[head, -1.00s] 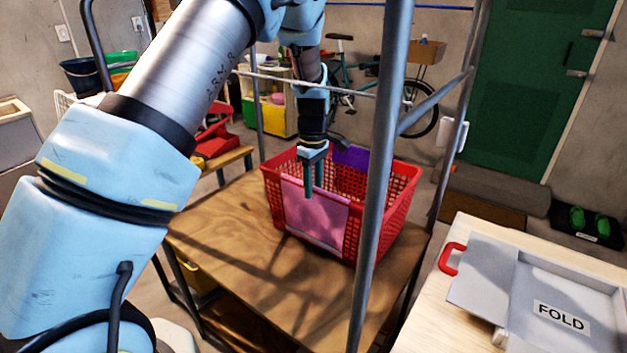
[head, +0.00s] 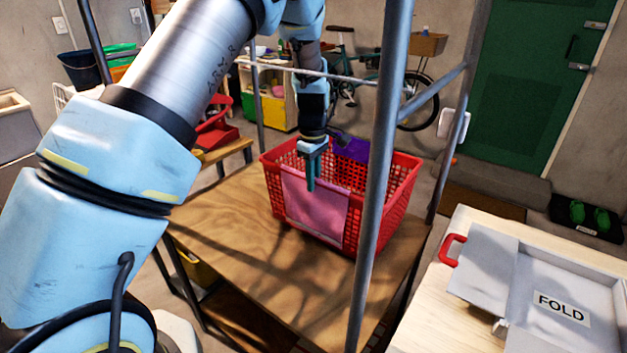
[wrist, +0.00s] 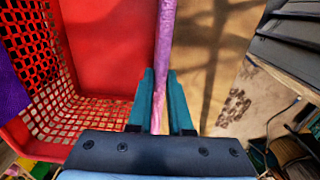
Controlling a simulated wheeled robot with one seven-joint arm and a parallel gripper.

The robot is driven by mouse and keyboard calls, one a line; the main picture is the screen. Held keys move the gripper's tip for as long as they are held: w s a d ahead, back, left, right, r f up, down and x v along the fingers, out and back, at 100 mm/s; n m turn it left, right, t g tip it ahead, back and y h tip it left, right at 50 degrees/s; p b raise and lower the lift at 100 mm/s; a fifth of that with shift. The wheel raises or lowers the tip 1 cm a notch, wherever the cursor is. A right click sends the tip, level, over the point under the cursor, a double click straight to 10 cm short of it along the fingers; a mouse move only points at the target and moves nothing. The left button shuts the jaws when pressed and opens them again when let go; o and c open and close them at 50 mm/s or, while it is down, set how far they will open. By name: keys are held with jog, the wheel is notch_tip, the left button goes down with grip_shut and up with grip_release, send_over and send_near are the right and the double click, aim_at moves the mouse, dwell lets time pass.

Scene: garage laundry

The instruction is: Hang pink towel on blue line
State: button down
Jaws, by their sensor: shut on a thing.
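The pink towel (head: 316,208) hangs over the near side of a red basket (head: 382,205). My gripper (head: 314,184) is at the towel's top edge by the basket rim. In the wrist view, my gripper (wrist: 160,76) has its teal fingers shut on the towel (wrist: 166,35), which shows edge-on as a thin pink strip between them. The towel is beside the red basket wall (wrist: 105,40). No blue line shows in the current views.
The basket stands on a wooden table (head: 235,235) inside a grey metal frame; its upright post (head: 376,180) is close in front. A purple cloth (head: 352,148) lies at the basket's far side. A tray marked FOLD (head: 590,265) is on the right table.

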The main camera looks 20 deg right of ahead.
jog(key=shift+r, duration=0.1)
jog(key=shift+r+p, duration=1.15)
jog(key=shift+r, duration=3.25)
jog(key=shift+a, duration=0.1)
jog(key=shift+s+a, duration=0.4)
jog(key=shift+a, duration=0.3)
jog(key=shift+s+a, duration=0.4)
jog(key=shift+a, duration=0.25)
jog(key=shift+s+a, duration=0.4)
jog(key=shift+a, duration=0.3)
jog(key=shift+d, duration=0.1)
